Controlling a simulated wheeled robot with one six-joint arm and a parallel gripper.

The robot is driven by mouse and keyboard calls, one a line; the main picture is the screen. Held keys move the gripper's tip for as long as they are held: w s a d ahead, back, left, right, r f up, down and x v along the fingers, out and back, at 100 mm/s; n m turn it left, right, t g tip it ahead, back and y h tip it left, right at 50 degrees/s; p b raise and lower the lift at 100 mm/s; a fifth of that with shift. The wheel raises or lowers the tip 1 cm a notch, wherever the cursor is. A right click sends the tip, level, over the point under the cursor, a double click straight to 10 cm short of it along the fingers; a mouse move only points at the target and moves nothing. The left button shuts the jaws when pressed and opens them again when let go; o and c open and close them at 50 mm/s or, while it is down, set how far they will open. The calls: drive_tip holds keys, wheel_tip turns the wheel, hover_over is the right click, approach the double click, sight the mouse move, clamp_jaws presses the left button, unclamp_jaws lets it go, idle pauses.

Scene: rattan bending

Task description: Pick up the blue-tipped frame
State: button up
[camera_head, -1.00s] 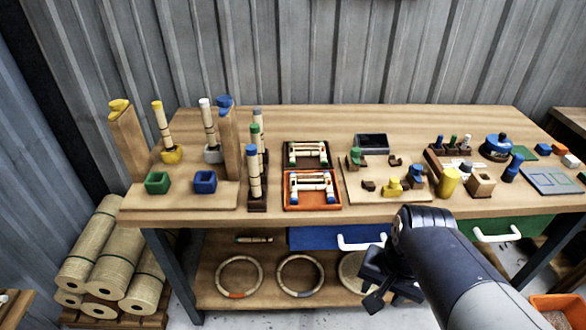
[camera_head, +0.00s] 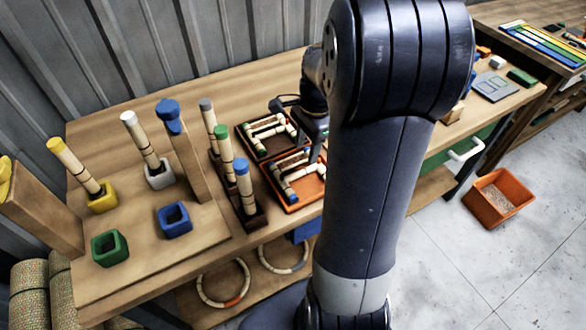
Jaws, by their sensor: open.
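The blue-tipped frame (camera_head: 284,181), pale rattan with blue ends, lies in the orange tray (camera_head: 296,208) near the front edge of the workbench. My arm comes up from below and hides the right side of that tray. My gripper (camera_head: 314,150) is over the right part of the trays, close to the frame, partly hidden behind my own arm. It is open, with nothing seen in it. I cannot tell whether it touches the frame. The green-tipped frame (camera_head: 262,127) lies in the dark brown tray (camera_head: 244,136) just behind.
A stand of upright rattan sticks with grey, green and blue tips (camera_head: 241,172) is close left of the trays. Farther left is a board with posts, a green socket (camera_head: 109,247) and a blue socket (camera_head: 174,219). An orange bin (camera_head: 498,196) is on the floor at right.

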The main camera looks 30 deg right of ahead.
sight(301, 171)
drive_tip(key=f, duration=0.2)
drive_tip(key=a+f, duration=0.1)
drive_tip(key=f, duration=0.5)
drive_tip(key=shift+a, duration=0.15)
drive_tip(key=shift+r, duration=0.1)
clamp_jaws()
